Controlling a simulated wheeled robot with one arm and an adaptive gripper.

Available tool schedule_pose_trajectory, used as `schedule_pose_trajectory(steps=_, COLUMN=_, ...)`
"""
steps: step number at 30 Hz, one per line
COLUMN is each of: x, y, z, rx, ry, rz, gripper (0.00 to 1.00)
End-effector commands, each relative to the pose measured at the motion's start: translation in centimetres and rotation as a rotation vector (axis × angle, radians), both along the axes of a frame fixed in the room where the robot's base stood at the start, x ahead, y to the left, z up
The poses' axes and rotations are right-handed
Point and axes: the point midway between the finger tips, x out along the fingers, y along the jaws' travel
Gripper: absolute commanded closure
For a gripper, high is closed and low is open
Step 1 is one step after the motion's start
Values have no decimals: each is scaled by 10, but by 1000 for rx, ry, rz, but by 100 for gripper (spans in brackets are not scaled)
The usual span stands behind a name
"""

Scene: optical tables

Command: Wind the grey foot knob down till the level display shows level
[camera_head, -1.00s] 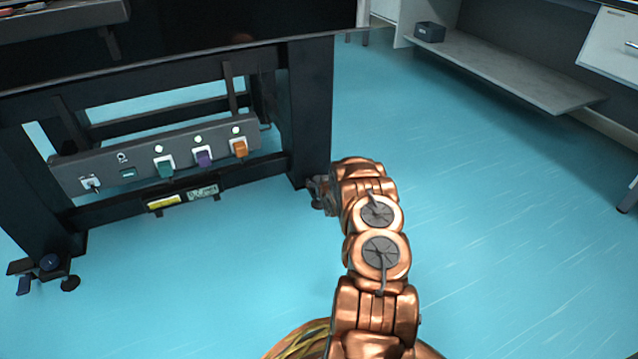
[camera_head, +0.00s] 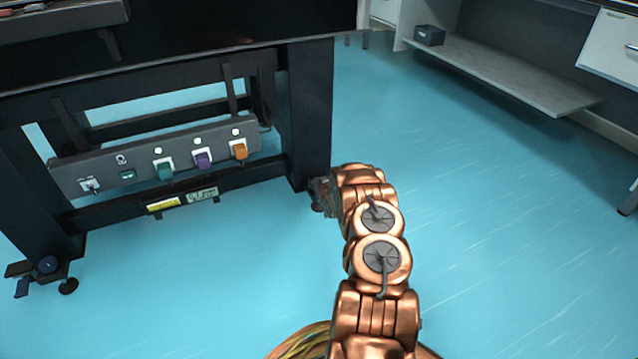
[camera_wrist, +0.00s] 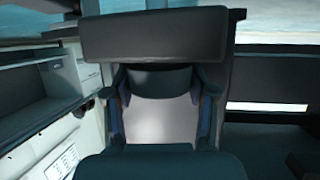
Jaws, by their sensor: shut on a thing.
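My gripper (camera_head: 322,194) is low at the bottom of the table's right leg (camera_head: 310,115), partly hidden by my copper arm. In the wrist view its two dark fingers (camera_wrist: 163,100) stand either side of a pale grey surface (camera_wrist: 160,120), which appears to be the grey foot knob, and it is shut on it. The knob is hidden behind my arm in the head view. A small greenish panel (camera_head: 203,194), possibly the level display, sits on the lower crossbar; its reading is too small to tell.
A grey switch strip (camera_head: 80,172) carries green, purple and orange switches. The left foot has a dark blue knob (camera_head: 48,264). A shelf (camera_head: 500,75) with a dark box (camera_head: 429,33) stands back right. Blue floor right of my arm is clear.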

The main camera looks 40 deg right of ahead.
Motion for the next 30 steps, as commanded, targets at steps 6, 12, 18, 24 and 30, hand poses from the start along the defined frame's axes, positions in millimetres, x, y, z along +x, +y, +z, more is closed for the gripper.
schedule_pose_trajectory(steps=6, x=0, y=0, z=0, rx=0, ry=0, rz=0, gripper=79)
schedule_pose_trajectory(steps=12, x=1, y=1, z=1, rx=1, ry=-1, rz=-10, gripper=79)
schedule_pose_trajectory(steps=18, x=1, y=1, z=3, rx=1, ry=0, rz=-48, gripper=79)
schedule_pose_trajectory(steps=24, x=2, y=2, z=5, rx=-1, ry=-1, rz=-119, gripper=79)
schedule_pose_trajectory(steps=30, x=1, y=2, z=4, rx=-2, ry=0, rz=-207, gripper=79)
